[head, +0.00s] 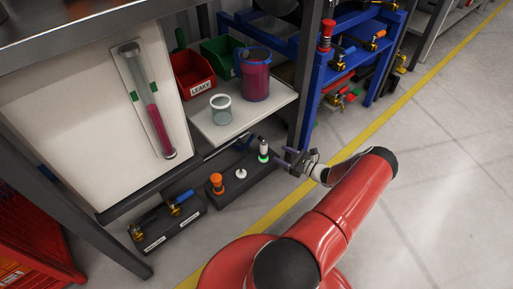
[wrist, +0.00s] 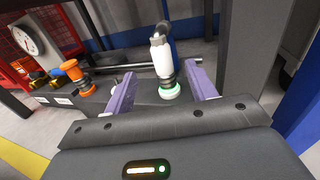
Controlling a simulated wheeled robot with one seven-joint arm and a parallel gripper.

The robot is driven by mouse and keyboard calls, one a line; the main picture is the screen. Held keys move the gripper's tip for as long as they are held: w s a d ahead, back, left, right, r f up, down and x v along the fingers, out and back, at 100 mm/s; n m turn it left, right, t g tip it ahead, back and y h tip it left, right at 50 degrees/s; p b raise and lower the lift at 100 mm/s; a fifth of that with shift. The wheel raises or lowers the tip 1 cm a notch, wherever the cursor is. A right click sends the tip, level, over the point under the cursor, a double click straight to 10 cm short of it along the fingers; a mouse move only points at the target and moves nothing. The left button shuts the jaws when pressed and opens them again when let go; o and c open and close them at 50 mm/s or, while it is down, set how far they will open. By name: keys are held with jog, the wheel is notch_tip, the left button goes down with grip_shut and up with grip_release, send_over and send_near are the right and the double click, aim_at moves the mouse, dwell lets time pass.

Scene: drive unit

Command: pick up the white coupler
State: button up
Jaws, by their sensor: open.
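The white coupler (head: 263,146) stands upright at the right end of a dark block (head: 230,186), on a green-lit ring. In the wrist view the white coupler (wrist: 162,58) rises above the green ring, with a grey metal fitting at its top. My gripper (head: 284,158) is just right of it in the head view. In the wrist view my gripper (wrist: 162,72) has its two purple fingers apart, one on each side of the coupler as seen. Gaps show on both sides. How far the fingertips reach along it is hard to tell.
An orange coupler (head: 217,181) and a low white peg (head: 241,173) sit on the same block. A shelf (head: 240,125) above holds a jar (head: 255,75) and a cup (head: 221,107). A dark post (head: 308,80) stands close behind my gripper. Open floor lies at right.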

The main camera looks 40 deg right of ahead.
aim_at(261, 146)
jog(key=x, duration=1.2)
jog(key=shift+f, duration=0.25)
jog(key=c, duration=1.2)
